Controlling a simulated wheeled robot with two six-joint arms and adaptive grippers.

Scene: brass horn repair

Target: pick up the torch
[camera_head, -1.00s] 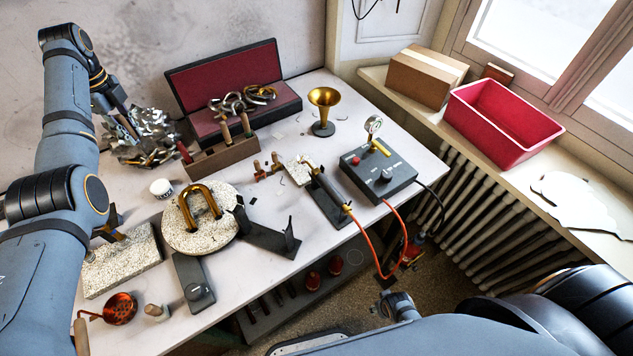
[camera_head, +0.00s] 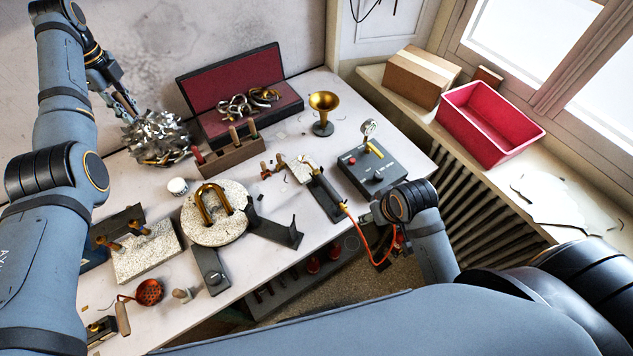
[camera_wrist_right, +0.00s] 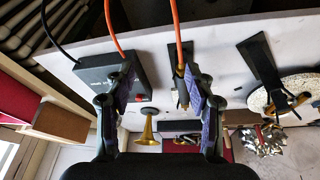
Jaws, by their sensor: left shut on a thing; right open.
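The torch (camera_head: 344,207) lies on its dark stand (camera_head: 327,200) near the table's front edge, with an orange hose hanging from its near end. My right gripper (camera_head: 368,217) is just right of the torch in the head view, apart from it, its fingers mostly hidden. In the right wrist view my right gripper (camera_wrist_right: 160,82) is open and empty. The torch (camera_wrist_right: 182,82) shows there beside the finger on the right. My left gripper (camera_head: 132,112) is at the far left, shut on the crumpled silver metal (camera_head: 160,140).
A control box (camera_head: 376,172) with a gauge stands right of the torch. A brass horn bell (camera_head: 322,104) stands behind it. A round pale block (camera_head: 222,232) with a brass bow is to the left. The orange hose (camera_head: 368,243) loops off the table edge.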

